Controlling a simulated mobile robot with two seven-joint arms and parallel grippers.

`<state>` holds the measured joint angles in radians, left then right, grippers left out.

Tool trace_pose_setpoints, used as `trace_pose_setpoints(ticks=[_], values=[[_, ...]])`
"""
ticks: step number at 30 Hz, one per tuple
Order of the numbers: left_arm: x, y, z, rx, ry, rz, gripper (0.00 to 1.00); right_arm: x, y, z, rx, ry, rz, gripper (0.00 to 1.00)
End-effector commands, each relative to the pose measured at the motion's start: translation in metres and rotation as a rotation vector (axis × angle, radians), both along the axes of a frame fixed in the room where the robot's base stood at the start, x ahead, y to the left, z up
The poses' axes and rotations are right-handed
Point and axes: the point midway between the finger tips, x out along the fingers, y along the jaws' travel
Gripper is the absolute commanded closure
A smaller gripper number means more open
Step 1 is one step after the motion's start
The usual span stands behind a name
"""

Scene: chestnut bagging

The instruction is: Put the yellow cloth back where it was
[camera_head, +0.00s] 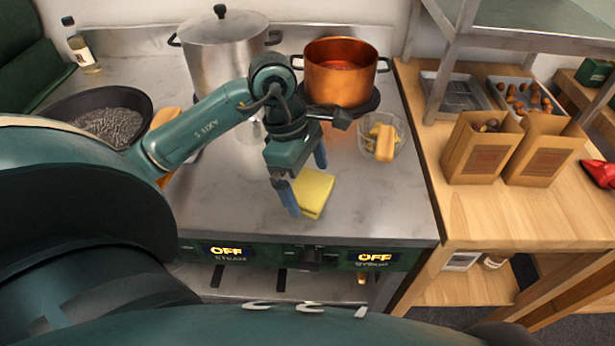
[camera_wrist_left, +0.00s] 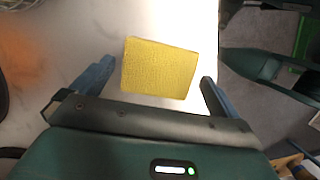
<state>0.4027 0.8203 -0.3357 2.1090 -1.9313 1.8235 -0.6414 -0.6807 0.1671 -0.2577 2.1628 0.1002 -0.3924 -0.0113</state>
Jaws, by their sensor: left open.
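The yellow cloth (camera_head: 314,191) lies folded on the grey stone counter (camera_head: 370,200), close to its front edge. My left gripper (camera_head: 306,186) is open over the cloth, one finger at its left side and the other near its back edge. In the left wrist view the cloth (camera_wrist_left: 160,68) lies ahead of and between the two spread fingers of the gripper (camera_wrist_left: 152,84), with bare counter on both sides of it. Whether a finger touches the cloth I cannot tell. My right gripper is not in view.
A copper pot (camera_head: 340,80) and a steel pot (camera_head: 215,55) stand at the back. A glass bowl (camera_head: 398,135) is right of the gripper; a dark pan (camera_head: 75,105) is at left. Paper bags (camera_head: 480,155) stand on the wooden table (camera_head: 450,210). The counter's front right is clear.

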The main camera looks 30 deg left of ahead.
Motion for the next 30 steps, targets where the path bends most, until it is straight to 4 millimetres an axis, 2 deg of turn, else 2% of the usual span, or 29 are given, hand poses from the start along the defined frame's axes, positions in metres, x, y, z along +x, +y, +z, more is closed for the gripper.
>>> trace_pose_setpoints(ticks=[3, 9, 15, 20, 30], values=[[0.0, 0.007, 0.027, 0.004, -0.004, 0.001, 0.0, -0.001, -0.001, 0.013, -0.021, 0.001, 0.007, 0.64], [-0.002, 0.018, 0.07, 0.004, -0.005, 0.003, 0.0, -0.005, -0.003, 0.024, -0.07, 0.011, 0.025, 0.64], [-0.004, 0.027, 0.1, 0.002, -0.003, 0.002, 0.0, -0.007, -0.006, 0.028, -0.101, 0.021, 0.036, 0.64], [-0.005, 0.03, 0.11, 0.001, -0.002, 0.002, 0.0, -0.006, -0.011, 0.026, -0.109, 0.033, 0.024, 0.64], [-0.005, 0.03, 0.11, 0.0, -0.002, 0.001, 0.0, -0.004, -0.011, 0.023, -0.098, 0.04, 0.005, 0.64]])
